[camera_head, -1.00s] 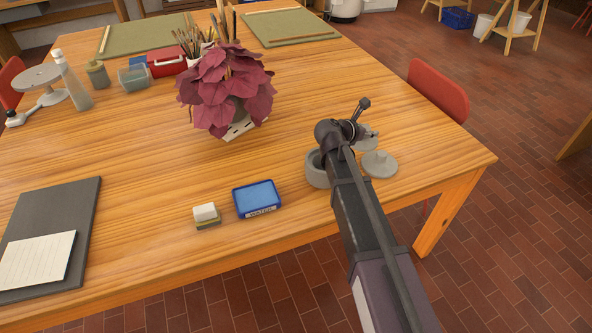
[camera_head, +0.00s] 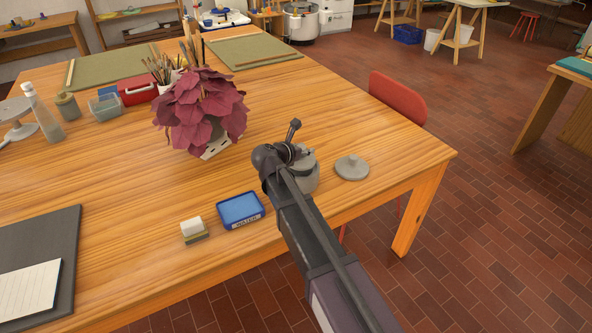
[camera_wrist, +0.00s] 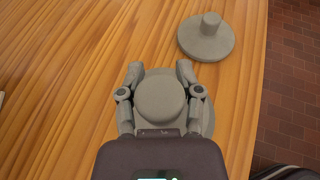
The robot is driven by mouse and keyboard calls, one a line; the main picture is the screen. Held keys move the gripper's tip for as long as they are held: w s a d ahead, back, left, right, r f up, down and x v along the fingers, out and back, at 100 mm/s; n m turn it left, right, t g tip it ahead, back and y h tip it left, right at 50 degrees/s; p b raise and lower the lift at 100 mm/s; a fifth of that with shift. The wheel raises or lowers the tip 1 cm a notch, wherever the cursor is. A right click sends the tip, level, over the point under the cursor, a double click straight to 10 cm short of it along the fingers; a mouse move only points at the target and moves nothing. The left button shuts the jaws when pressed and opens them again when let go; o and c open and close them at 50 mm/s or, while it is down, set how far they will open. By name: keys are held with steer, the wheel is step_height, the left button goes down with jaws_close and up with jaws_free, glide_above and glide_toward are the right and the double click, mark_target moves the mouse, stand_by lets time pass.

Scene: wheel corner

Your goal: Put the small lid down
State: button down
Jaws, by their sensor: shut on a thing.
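My gripper (camera_wrist: 160,98) is shut on the round grey knob of a lid (camera_wrist: 160,101), one finger on each side. In the head view the held lid (camera_head: 304,157) is at the top of a round grey pot (camera_head: 307,181), partly behind my wrist. I cannot tell whether it rests on the rim or is just above it. A second grey lid with a knob (camera_head: 352,168) lies flat on the table to the right of the pot. It also shows in the wrist view (camera_wrist: 205,45), apart from my gripper.
The wooden table (camera_head: 130,190) ends just right of the second lid. A blue tray (camera_head: 241,210) and a white-topped sponge block (camera_head: 193,229) lie left of my arm. A red-leaved plant (camera_head: 202,112) stands behind. A red chair (camera_head: 398,98) is at the right edge.

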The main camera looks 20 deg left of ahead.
mark_target(306, 157)
steer(key=s+d+r+m+h+p, duration=0.1)
steer(key=s+d+r+p, duration=0.1)
steer(key=s+d, duration=0.8)
steer(key=s, duration=0.2)
steer(key=shift+s+d+g+h, duration=0.25)
steer(key=shift+s+g+h, duration=0.05)
steer(key=shift+s, duration=0.05)
steer(key=shift+r, duration=0.1)
steer(key=w+a, duration=0.3)
steer(key=w+a+f+b, duration=0.1)
steer(key=w+a, duration=0.2)
steer(key=w, duration=0.1)
steer(key=w+a, duration=0.3)
steer(key=w, duration=0.1)
steer(key=shift+w+a+f, duration=0.1)
steer(key=shift+w+f, duration=0.1)
steer(key=shift+w, duration=0.05)
steer(key=shift+w, duration=0.1)
steer(key=shift+w+a, duration=0.2)
steer(key=shift+w+a+f+b, duration=0.2)
steer(key=shift+w+f+b, duration=0.05)
steer(key=shift+f+b, duration=1.6)
steer(key=shift+b, duration=0.15)
steer(key=shift+f, duration=0.2)
